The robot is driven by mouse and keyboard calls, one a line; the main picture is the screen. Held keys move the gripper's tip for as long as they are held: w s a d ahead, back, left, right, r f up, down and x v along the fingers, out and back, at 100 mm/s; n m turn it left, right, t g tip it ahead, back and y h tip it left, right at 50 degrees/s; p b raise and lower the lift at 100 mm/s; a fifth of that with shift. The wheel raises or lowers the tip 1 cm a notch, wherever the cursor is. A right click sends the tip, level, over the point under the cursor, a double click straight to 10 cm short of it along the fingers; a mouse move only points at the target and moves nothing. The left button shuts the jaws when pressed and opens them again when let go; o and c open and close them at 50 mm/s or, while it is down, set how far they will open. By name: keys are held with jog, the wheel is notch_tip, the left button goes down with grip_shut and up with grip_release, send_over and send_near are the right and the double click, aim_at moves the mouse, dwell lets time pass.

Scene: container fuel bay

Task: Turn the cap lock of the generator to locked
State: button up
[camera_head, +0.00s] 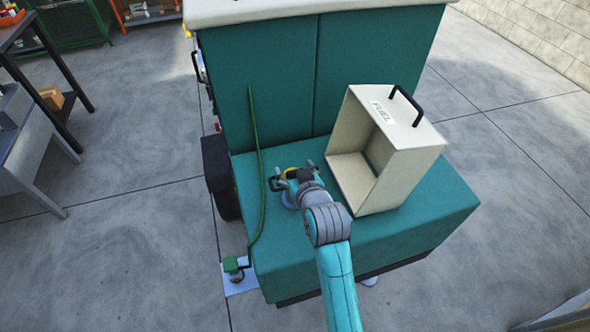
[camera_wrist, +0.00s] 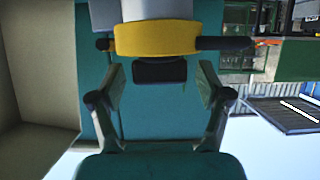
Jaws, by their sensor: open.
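The generator's cap (camera_wrist: 157,38) shows in the wrist view as a wide yellow band with black bars at both sides and a black block (camera_wrist: 160,73) beside it. In the head view a little yellow of the cap (camera_head: 291,170) shows past my gripper (camera_head: 296,174) on the teal step, with a black handle at its left. My gripper (camera_wrist: 159,78) is open in the wrist view. Its two fingers stand to either side of the black block, with gaps between, and hold nothing. I cannot tell which lock position the cap is in.
A beige open-sided box (camera_head: 417,150) labelled FUEL, with a black handle, stands on the teal step (camera_head: 400,232) close right of my gripper. A green hose (camera_head: 257,165) runs down at the left. Teal panels rise behind. A grey table (camera_head: 28,135) stands far left; concrete floor is clear between.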

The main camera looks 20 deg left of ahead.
jog(key=c, duration=1.2)
jog(key=shift+a+m+h, duration=0.1)
jog(key=shift+m+h, duration=0.2)
jog(key=m+t+h, duration=0.2)
jog(key=m+h, duration=0.1)
jog(key=shift+s+h, duration=0.1)
jog(key=shift+h, duration=0.3)
jog(key=m+h, duration=0.5)
jog(key=h, duration=0.1)
jog(key=shift+m, duration=0.3)
jog(key=m+g+h, duration=0.2)
jog(key=m+h, duration=0.2)
jog(key=h, duration=0.1)
jog(key=shift+m, duration=0.3)
jog(key=shift+m+g+h, duration=1.6)
jog(key=shift+m+g, duration=0.2)
jog(key=shift+m, duration=0.2)
jog(key=shift+f, duration=0.1)
